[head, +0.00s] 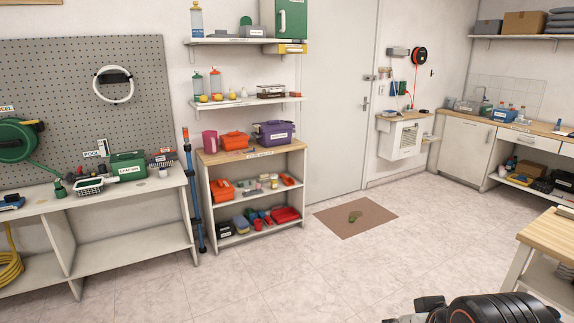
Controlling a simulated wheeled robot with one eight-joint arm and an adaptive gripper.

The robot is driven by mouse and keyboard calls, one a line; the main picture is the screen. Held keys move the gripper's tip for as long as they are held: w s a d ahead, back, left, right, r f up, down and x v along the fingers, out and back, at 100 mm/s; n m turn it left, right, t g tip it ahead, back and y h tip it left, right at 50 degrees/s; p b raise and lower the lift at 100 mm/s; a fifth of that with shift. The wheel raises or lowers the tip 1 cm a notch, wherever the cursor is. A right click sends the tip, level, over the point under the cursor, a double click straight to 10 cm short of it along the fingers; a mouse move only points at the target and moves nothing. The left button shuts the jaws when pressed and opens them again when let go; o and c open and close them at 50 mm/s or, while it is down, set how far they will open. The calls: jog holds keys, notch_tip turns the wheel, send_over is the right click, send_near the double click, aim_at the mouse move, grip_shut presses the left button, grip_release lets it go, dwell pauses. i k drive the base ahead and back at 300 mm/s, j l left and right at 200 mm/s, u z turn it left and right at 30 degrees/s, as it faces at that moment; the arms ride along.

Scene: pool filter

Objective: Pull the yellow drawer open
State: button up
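The yellow drawer (292,48) is a small unit hung under the right end of the top wall shelf (222,41), left of the door. It has a pale label on its front and looks shut. Part of my arm shows at the bottom right edge, dark and ribbed. Grey parts at its left end (428,306) may be my gripper, cut off by the frame edge, so its fingers cannot be made out. They are far from the drawer, and nothing of mine touches it.
A green cabinet (291,18) stands on the shelf above the drawer. A second shelf (245,102) with bottles and a scale hangs below. A low bookcase (252,153) with bins stands underneath. A brown mat (355,217) lies on the floor, which is otherwise open.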

aim_at(282, 48)
jog(key=i, duration=0.9)
jog(key=i+z, duration=0.1)
jog(key=i, duration=0.8)
jog(key=i+j, duration=0.15)
jog(key=i, duration=0.75)
jog(key=i+j, duration=0.1)
jog(key=i, duration=0.85)
jog(key=i+j+z, duration=0.1)
jog(key=i, duration=0.8)
